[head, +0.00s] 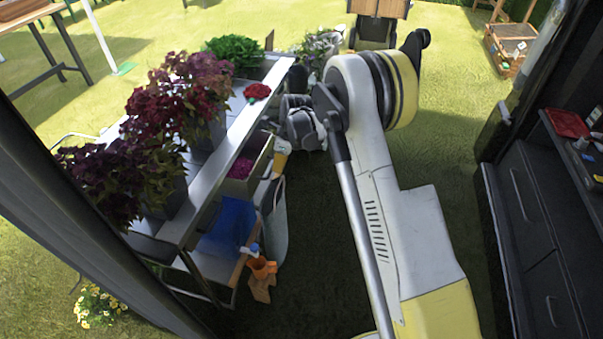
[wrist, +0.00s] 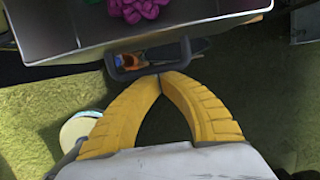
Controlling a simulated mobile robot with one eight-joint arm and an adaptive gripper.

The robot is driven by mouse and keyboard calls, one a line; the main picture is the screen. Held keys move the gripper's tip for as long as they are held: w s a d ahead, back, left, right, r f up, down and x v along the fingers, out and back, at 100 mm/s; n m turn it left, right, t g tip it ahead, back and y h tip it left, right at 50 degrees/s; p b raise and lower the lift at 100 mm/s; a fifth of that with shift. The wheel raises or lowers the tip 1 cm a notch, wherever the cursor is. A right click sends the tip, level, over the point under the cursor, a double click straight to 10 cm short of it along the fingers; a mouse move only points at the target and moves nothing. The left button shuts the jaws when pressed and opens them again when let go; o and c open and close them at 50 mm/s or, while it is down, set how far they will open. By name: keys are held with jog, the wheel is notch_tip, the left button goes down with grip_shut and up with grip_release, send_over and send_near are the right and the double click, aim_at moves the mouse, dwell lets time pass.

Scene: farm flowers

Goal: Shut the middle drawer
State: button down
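A grey drawer (head: 262,158) stands pulled out under the metal worktable in the head view, with magenta flowers (head: 241,168) inside. The wrist view shows the drawer front (wrist: 210,32) across the top, magenta flowers (wrist: 138,8) behind it, and a dark bar handle (wrist: 188,52). My gripper (wrist: 165,76) has its two yellow fingers together at the tips, with nothing seen between them. The tips are at the handle's lower edge; I cannot tell whether they touch it. In the head view, my yellow fingers (head: 281,160) are beside the drawer's front, partly hidden.
The worktable (head: 228,148) holds dark red potted plants (head: 170,110), a green plant (head: 234,50) and a red flower (head: 257,91). A pale bucket (head: 275,225) and orange pots (head: 262,267) are below. A black drawer cabinet (head: 530,215) stands right. Grass lies between.

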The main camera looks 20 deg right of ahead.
aim_at(264, 169)
jog(key=w+a, duration=0.1)
jog(key=a, duration=0.1)
jog(key=w+a, duration=0.2)
jog(key=a, duration=0.1)
jog(key=w+a, duration=0.1)
jog(key=a, duration=0.1)
jog(key=shift+w+a, duration=0.3)
jog(key=shift+a, duration=0.1)
jog(key=s+d, duration=0.1)
jog(key=d, duration=0.1)
jog(key=s+d, duration=0.1)
jog(key=shift+s+d, duration=0.15)
jog(key=shift+d, duration=0.2)
jog(key=p+v, duration=0.3)
jog(key=v, duration=0.6)
jog(key=shift+r+p, duration=0.3)
jog(key=shift+p, duration=0.05)
